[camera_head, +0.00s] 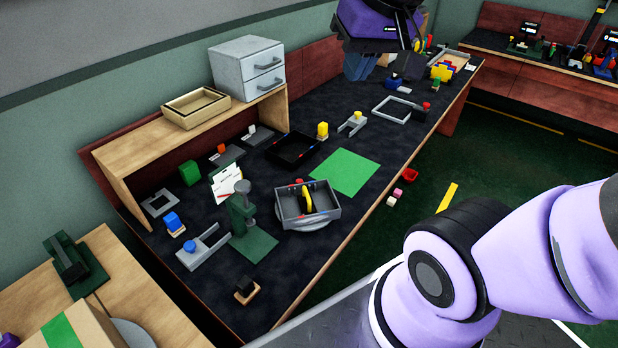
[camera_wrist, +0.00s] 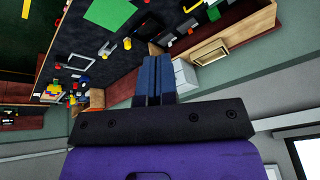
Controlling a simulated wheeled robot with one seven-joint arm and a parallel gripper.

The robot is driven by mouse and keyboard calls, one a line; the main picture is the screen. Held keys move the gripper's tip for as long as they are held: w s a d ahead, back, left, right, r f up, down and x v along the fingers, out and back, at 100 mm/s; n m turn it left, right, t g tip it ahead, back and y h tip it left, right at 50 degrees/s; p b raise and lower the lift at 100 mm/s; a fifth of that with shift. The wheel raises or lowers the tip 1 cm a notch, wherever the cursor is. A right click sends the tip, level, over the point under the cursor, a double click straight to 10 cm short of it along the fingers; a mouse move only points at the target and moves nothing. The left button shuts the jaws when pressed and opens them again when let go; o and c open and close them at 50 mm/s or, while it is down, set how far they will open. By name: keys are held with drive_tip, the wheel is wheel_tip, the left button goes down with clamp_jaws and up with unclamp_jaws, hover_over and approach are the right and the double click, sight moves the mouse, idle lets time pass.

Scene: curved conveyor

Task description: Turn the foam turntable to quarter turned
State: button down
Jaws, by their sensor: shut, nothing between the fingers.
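The turntable (camera_head: 316,224) is a round grey disc on the dark bench in the head view. A grey open tray (camera_head: 322,210) stands on it and hides most of its top. The tray holds a yellow round piece (camera_head: 306,199), and a red piece shows at its back edge. My gripper (camera_head: 356,68) is up at the top of the head view, above the far part of the bench and well away from the turntable. Its blue fingers are together and empty in the wrist view (camera_wrist: 153,82). I cannot make out the turntable clearly in the wrist view.
A green press-like stand (camera_head: 244,215) is just left of the turntable. A green sheet (camera_head: 345,172) lies right behind it, and a black tray (camera_head: 293,149) is farther back. A wooden shelf (camera_head: 190,135) with a grey drawer box (camera_head: 247,68) lines the wall.

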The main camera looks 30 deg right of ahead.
drive_tip(key=w+d+f+m+g+y, duration=0.1)
drive_tip(key=w+d+f+m+y, duration=0.15)
drive_tip(key=w+f+m, duration=0.45)
drive_tip(key=w+d+f+m+g+y, duration=0.1)
drive_tip(key=w+d+f+m, duration=0.2)
drive_tip(key=w+f, duration=0.75)
drive_tip(key=w+d+f+m+y, duration=0.2)
drive_tip(key=w+d+f+m, duration=0.3)
drive_tip(key=w+f, duration=0.45)
drive_tip(key=m+y, duration=0.1)
drive_tip(key=m, duration=0.5)
approach(299, 180)
drive_tip(key=shift+t, duration=0.4)
drive_tip(key=a+f, duration=0.1)
drive_tip(key=f, duration=0.3)
drive_tip(key=a+f, duration=0.1)
drive_tip(key=f, duration=0.1)
drive_tip(key=shift+w+a+f, duration=0.15)
drive_tip(key=shift+a+f, duration=0.1)
drive_tip(key=shift+a, duration=0.1)
